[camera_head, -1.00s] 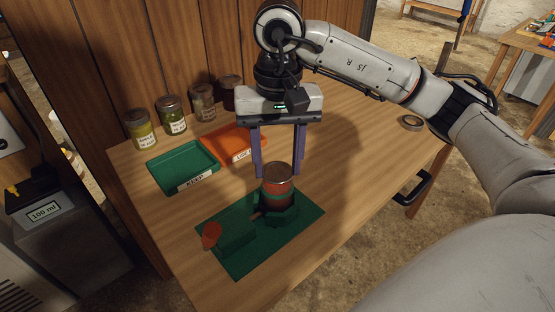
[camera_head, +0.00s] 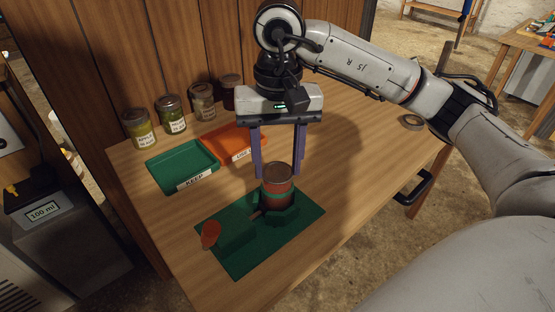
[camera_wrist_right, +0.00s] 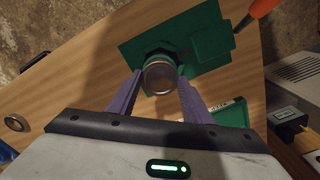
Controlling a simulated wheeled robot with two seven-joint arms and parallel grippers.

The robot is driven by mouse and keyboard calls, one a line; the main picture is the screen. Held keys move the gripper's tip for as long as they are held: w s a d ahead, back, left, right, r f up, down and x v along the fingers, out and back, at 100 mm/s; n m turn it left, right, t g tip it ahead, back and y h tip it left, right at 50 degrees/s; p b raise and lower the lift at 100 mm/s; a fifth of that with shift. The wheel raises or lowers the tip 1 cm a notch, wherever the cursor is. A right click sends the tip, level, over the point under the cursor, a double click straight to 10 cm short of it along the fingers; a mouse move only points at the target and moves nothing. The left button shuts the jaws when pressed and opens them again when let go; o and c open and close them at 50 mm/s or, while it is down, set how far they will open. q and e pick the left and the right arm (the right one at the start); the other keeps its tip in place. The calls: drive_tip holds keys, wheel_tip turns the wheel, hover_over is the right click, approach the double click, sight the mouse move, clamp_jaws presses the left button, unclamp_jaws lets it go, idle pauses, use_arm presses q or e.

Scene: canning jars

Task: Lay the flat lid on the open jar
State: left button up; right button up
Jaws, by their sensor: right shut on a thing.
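The open jar (camera_head: 277,195), with red contents, stands upright in a dark green holder (camera_head: 287,216) on the green mat (camera_head: 315,213). The flat lid (camera_head: 278,169) shows as a round metal disc at the top of the jar; in the right wrist view the lid (camera_wrist_right: 160,77) is a silvery disc between the fingers. I cannot tell whether it rests fully on the rim. My right gripper (camera_head: 278,174) points down, its purple fingers on both sides of the disc, shut on it; it also shows in the right wrist view (camera_wrist_right: 158,82). My left gripper is out of view.
A green tray (camera_head: 160,178) and an orange tray (camera_head: 233,140) lie behind, to the left. Several filled jars (camera_head: 172,115) stand along the wooden wall. An orange-handled thing (camera_head: 210,235) is on the mat's left. A tape roll (camera_head: 411,122) lies at right; the table between is clear.

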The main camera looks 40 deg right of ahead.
drive_tip(key=shift+f, duration=0.15)
drive_tip(key=o, duration=1.1)
wheel_tip(320, 180, up, 10)
drive_tip(key=shift+r+p, duration=0.2)
drive_tip(key=shift+p, duration=0.85)
